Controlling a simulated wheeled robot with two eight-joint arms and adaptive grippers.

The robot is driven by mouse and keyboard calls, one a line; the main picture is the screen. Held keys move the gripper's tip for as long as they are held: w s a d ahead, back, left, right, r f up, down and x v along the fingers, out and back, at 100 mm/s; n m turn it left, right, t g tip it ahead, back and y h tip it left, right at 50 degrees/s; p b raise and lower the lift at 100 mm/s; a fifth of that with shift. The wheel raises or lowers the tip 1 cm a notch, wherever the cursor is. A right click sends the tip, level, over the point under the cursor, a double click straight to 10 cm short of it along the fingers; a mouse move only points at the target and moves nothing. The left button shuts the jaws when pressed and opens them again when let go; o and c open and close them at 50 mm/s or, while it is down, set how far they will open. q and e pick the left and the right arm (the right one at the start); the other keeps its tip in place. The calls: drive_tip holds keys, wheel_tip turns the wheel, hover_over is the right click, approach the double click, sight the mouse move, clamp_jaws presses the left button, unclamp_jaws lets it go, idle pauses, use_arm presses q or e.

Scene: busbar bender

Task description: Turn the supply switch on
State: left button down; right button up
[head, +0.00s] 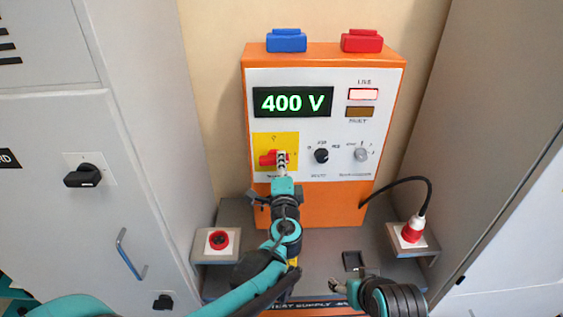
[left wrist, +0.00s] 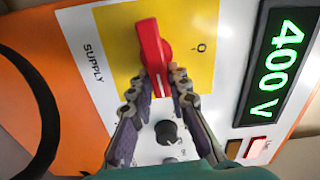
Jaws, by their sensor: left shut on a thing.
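The red supply switch (head: 268,158) sits on a yellow plate at the lower left of the orange test supply's panel. Its handle lies roughly horizontal across the panel. My left gripper (head: 282,160) is shut on the handle's right end. In the left wrist view the two fingers (left wrist: 158,90) close around the end of the red handle (left wrist: 150,45), beside the word SUPPLY. The green display (head: 293,102) reads 400 V, and the LIVE lamp (head: 362,94) glows pale pink. My right gripper (head: 340,286) hangs low over the bench, away from the panel; its fingers are too small to judge.
Black (head: 321,156) and grey (head: 361,154) knobs sit right of the switch. Blue (head: 286,41) and red (head: 362,41) blocks top the unit. Grey cabinets flank both sides.

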use_arm(q)
drive_tip(key=shift+f+m, duration=0.15)
drive_tip(key=shift+m, duration=0.35)
drive_tip(key=c, duration=1.4)
unclamp_jaws()
drive_tip(key=shift+c, duration=0.2)
drive_tip(key=s, duration=1.2)
